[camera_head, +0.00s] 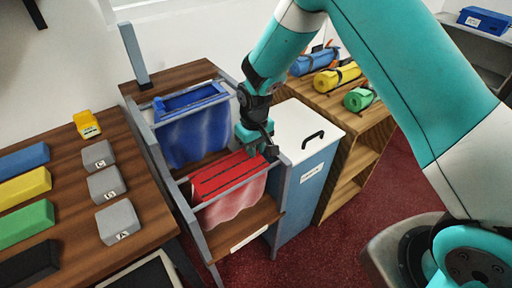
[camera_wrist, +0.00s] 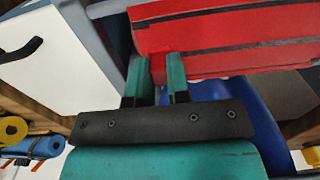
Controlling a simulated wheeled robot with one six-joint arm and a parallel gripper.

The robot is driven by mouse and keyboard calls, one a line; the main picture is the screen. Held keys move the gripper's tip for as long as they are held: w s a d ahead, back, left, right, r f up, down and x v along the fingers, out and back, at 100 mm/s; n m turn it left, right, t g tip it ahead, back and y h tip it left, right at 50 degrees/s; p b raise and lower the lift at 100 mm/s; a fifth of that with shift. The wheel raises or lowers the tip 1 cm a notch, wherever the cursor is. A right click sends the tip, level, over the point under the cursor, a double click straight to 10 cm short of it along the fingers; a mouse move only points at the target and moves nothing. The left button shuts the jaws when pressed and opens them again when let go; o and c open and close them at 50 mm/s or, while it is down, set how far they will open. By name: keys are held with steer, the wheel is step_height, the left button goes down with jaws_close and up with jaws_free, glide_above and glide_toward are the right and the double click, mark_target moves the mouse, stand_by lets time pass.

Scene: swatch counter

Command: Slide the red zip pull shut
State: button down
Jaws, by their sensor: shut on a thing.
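The red pouch (camera_head: 228,178) hangs between the grey rails of a rack, its flat top marked with dark lengthwise lines. In the wrist view, the red pouch (camera_wrist: 230,40) fills the upper right. My gripper (camera_head: 258,142) is at the right end of the pouch's top. In the wrist view, my gripper (camera_wrist: 157,75) has its two teal fingers on either side of a small red zip pull (camera_wrist: 158,70) and is shut on it. The pull is mostly hidden by the fingers, and I cannot tell how far the zip is closed.
A blue pouch (camera_head: 195,135) hangs behind the red one. A white-lidded bin (camera_head: 305,135) with a black handle stands close on the right. A shelf with rolled mats (camera_head: 338,78) is beyond it. A wooden table (camera_head: 75,170) with coloured and grey blocks is on the left.

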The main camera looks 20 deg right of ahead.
steer(key=shift+w+d, duration=0.15)
steer(key=shift+d, duration=0.05)
steer(key=c, duration=1.1)
jaws_free()
steer(key=shift+d, duration=0.1)
steer(key=shift+r, duration=0.1)
steer(key=shift+r, duration=0.25)
step_height(320, 180, up, 17)
steer(key=shift+f+b, duration=0.1)
steer(key=shift+b, duration=0.4)
